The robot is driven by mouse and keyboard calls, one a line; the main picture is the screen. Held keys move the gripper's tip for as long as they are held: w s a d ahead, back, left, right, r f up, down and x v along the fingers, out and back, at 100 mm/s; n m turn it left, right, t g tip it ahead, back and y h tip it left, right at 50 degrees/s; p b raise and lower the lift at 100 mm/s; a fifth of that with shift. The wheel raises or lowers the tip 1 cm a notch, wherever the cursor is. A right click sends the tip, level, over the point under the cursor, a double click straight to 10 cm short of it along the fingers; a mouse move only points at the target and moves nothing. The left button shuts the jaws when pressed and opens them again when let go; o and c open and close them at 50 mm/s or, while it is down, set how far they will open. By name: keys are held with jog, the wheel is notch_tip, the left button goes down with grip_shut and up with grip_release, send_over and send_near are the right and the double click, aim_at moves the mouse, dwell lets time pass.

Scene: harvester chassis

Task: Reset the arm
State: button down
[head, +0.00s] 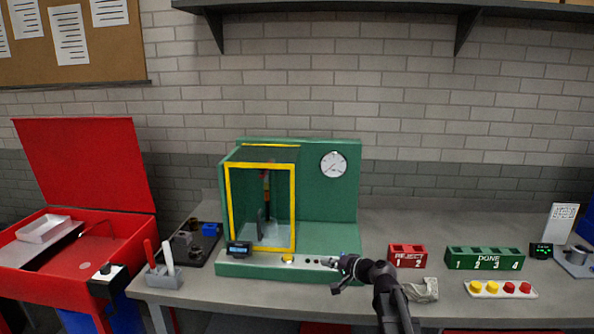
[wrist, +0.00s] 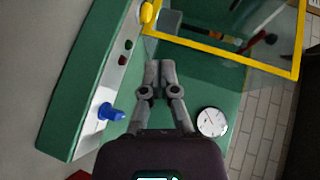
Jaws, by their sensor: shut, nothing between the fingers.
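My gripper (wrist: 160,68) shows in the wrist view with its two grey fingers together and nothing between them. It hangs over the green machine's base, apart from the yellow-framed door (wrist: 225,50). In the head view my gripper (head: 338,272) is near the right end of the green machine's (head: 310,240) front ledge. A blue knob (wrist: 110,112) on the ledge is left of the fingers in the wrist view. A yellow button (head: 288,258) sits on the ledge below the door. A round dial (head: 333,165) is on the machine's back panel.
Right of the machine stand a red REJECT box (head: 407,257), a green DONE rack (head: 484,259), a crumpled grey cloth (head: 422,289) and a white tray (head: 478,293) with yellow and red pieces. A shelf (head: 390,9) overhangs the wall.

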jog(key=s+f+n+g+h, duration=0.4)
jog(key=s+f+g+h, duration=0.15)
jog(key=s+f, duration=0.55)
jog(key=s+d+f+n+g+h, duration=0.1)
jog(key=s+d+g+h, duration=0.1)
jog(key=s+d, duration=0.2)
jog(key=s+d+f+n+g+h, duration=0.1)
jog(key=s+d+g+h, duration=0.1)
jog(key=s, duration=0.6)
jog(key=shift+s+d+f+h, duration=0.2)
jog(key=shift+d+f+h, duration=0.05)
jog(key=shift+d+h, duration=0.65)
